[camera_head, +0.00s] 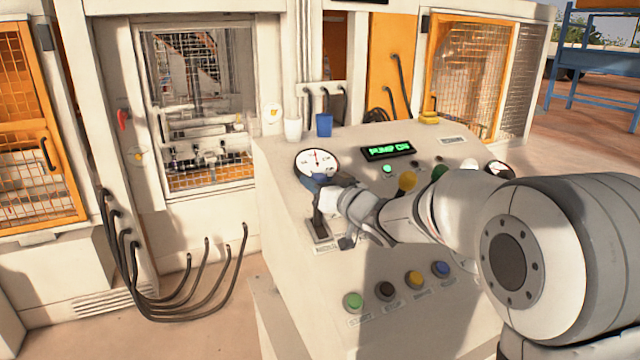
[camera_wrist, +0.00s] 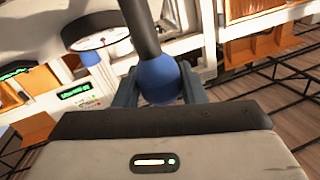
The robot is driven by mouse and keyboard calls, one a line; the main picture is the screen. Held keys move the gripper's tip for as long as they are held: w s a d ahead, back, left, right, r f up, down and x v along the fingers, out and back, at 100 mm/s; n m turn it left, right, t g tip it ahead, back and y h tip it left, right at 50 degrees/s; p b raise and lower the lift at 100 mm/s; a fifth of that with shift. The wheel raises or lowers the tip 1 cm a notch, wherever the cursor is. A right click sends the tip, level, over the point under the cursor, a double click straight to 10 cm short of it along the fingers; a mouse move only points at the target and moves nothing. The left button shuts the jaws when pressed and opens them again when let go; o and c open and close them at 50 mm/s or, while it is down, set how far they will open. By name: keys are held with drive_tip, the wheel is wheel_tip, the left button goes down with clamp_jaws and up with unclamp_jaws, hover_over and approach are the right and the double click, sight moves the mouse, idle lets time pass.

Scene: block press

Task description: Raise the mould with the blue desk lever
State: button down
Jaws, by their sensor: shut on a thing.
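The blue desk lever has a round blue knob (camera_wrist: 159,80) on a dark shaft, seen close up in the wrist view. My gripper (camera_wrist: 158,92) is shut on that knob, with one finger on each side of it. In the head view my gripper (camera_head: 322,188) is at the lever slot (camera_head: 320,232) on the left of the sloped desk, and it hides part of the lever. The mould cannot be made out clearly; behind the caged press window (camera_head: 200,110) there are pale horizontal bars and dark fittings.
A round gauge (camera_head: 316,162) and a green-lit display (camera_head: 388,150) reading "PUMP ON" are close to my gripper. Several coloured buttons (camera_head: 414,279) line the desk's lower part. A white cup (camera_head: 292,129) and a blue cup (camera_head: 324,124) stand at its back edge. Black hoses (camera_head: 170,305) lie left.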

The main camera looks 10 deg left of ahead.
drive_tip(key=b, duration=0.1)
drive_tip(key=f+b, duration=0.1)
drive_tip(key=shift+s+d+b, duration=0.2)
drive_tip(key=shift+s+b, duration=0.1)
drive_tip(key=s+d+y+b, duration=0.1)
drive_tip(key=b, duration=0.3)
drive_tip(key=s+t+y+b, duration=0.1)
drive_tip(key=b, duration=0.4)
drive_tip(key=s+d+n+t+y+b, duration=0.1)
drive_tip(key=b, duration=0.3)
drive_tip(key=shift+s+d+f, duration=0.25)
drive_tip(key=shift+d, duration=0.1)
drive_tip(key=shift+t+y, duration=0.3)
drive_tip(key=c, duration=0.9)
unclamp_jaws()
drive_tip(key=shift+r, duration=0.1)
drive_tip(key=shift+c, duration=0.2)
drive_tip(key=shift+d, duration=0.1)
drive_tip(key=b+v, duration=0.2)
drive_tip(key=v, duration=0.5)
drive_tip(key=shift+s+d, duration=0.2)
